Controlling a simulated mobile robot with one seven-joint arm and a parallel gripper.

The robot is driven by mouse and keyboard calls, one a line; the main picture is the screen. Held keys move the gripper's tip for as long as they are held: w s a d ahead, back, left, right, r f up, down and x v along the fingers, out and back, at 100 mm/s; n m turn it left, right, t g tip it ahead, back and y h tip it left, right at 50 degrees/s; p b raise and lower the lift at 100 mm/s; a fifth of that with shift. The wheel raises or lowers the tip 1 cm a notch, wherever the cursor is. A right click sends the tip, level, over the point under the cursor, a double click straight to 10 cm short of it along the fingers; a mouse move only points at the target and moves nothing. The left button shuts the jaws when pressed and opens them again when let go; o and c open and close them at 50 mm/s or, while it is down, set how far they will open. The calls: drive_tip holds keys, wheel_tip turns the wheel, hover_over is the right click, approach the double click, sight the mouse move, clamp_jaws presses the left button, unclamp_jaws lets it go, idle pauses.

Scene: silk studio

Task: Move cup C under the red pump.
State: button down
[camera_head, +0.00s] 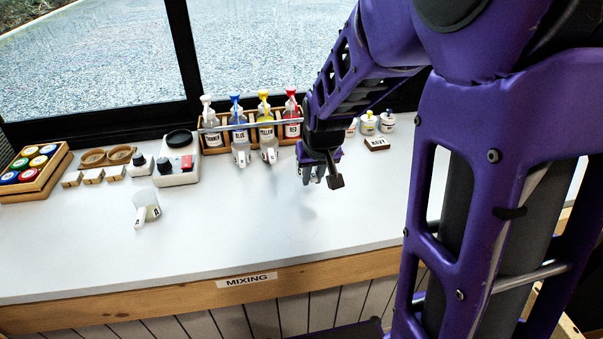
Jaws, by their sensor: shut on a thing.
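The red pump (291,112) tops a bottle at the right end of a wooden rack at the back of the counter. My gripper (318,172) is low over the counter, to the right of and nearer than the red pump. It is shut on a small pale cup (304,173), mostly hidden by the gripper; its letter cannot be read. Two more white cups stand in front of the rack, one by the blue pump (241,156) and one by the yellow pump (269,155).
The rack (214,148) also holds a white-topped bottle. A scale (177,173), small blocks (92,176) and a crate of colour jars (37,186) stand at the left. Small jars (386,121) and a labelled block (376,145) are right of my gripper. The front counter is clear.

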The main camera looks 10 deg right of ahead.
drive_tip(key=shift+w+f, duration=0.2)
drive_tip(key=shift+w, duration=0.3)
drive_tip(key=shift+w+f, duration=0.2)
drive_tip(key=shift+w, duration=0.3)
drive_tip(key=w, duration=0.4)
drive_tip(key=shift+w+f, duration=0.1)
drive_tip(key=shift+f, duration=0.3)
drive_tip(key=shift+w+f+p, duration=0.1)
drive_tip(key=shift+w+p, duration=0.25)
drive_tip(key=shift+w, duration=2.5)
drive_tip(key=shift+f+b, duration=0.5)
drive_tip(key=shift+f, duration=0.15)
drive_tip(key=c, duration=0.7)
unclamp_jaws()
drive_tip(key=shift+c, duration=0.2)
